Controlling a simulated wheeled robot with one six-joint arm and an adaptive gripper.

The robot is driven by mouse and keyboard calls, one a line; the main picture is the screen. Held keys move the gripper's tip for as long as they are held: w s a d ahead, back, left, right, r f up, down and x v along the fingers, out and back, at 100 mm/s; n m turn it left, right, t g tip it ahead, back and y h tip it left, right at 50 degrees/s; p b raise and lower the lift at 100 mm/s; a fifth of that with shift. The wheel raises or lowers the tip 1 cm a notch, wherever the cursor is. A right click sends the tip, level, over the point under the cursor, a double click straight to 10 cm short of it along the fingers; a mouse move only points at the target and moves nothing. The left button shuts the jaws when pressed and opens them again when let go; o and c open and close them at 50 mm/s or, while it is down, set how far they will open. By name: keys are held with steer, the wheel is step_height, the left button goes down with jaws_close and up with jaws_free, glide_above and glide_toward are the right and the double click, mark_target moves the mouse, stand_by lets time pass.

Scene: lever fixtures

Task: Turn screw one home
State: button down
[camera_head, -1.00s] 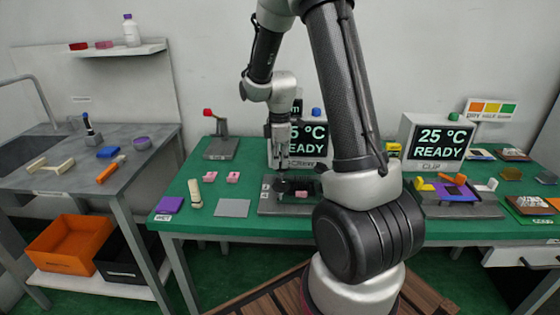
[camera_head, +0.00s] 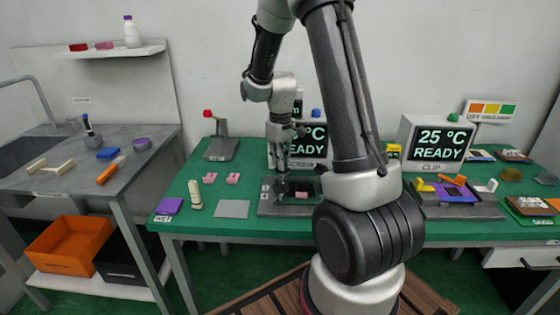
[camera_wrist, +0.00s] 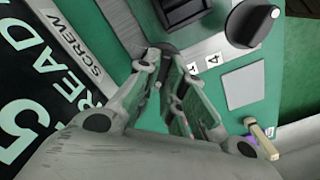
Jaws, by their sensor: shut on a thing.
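The screw fixture (camera_head: 270,209) is a dark grey plate on the green table, in front of the SCREW display. My gripper (camera_head: 281,172) points down over its left part. In the wrist view my gripper (camera_wrist: 167,53) is shut on a small dark knob (camera_wrist: 169,49), apparently a screw head; the fingers hide most of it. A larger black round knob (camera_wrist: 253,22) stands on the fixture, apart from the fingers. A pink piece (camera_head: 302,195) sits on the fixture.
The SCREW display (camera_wrist: 45,75) reads READY and stands close to my gripper. A grey square pad (camera_head: 232,208), a cream-handled tool (camera_head: 195,195) and pink pieces (camera_head: 209,177) lie left of the fixture. A red-tipped lever stand (camera_head: 221,147) is behind them. The CLIP fixture (camera_head: 455,207) is at right.

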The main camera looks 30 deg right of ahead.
steer(key=m, duration=0.4)
steer(key=shift+d+m, duration=0.15)
steer(key=shift+m, duration=0.15)
steer(key=m, duration=0.4)
steer(key=shift+d+m, duration=0.15)
steer(key=shift+m, duration=0.15)
steer(key=m, duration=0.4)
steer(key=shift+s+d+m, duration=0.1)
steer(key=shift+m, duration=0.2)
steer(key=shift+s+m, duration=0.15)
steer(key=shift+m, duration=2.05)
steer(key=c, duration=1.5)
jaws_free()
